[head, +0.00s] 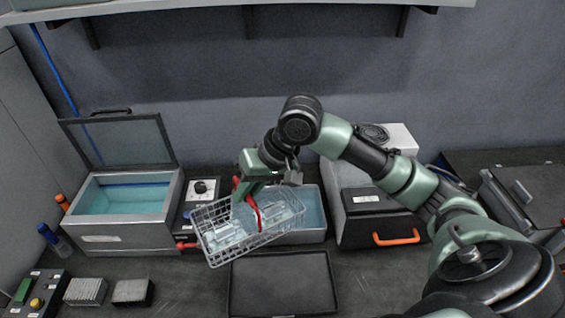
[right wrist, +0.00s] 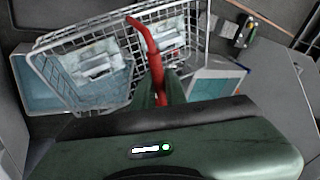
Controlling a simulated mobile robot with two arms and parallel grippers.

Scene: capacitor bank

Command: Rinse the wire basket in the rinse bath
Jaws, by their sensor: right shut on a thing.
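My right gripper (head: 246,190) is shut on the red handle (head: 254,214) of the wire basket (head: 213,248). The basket hangs tilted, its left end lower and nearer in the head view, with pale, clear-looking pieces inside. It also shows in the right wrist view (right wrist: 62,98), below the red handle (right wrist: 147,40). A shallow open bath with pale blue liquid (head: 313,212) lies behind and under the basket's right part; I take it as the rinse bath. The basket overhangs its left and front edges and seems above the liquid. The basket hides much of this bath. My left gripper is not in view.
A steel tank (head: 125,235) with blue liquid and a raised lid stands left, beside a small knob box (head: 201,188). A dark mat or tray (head: 283,285) lies in front. A dark box with an orange handle (head: 380,222) stands right. A shelf (head: 180,8) runs overhead.

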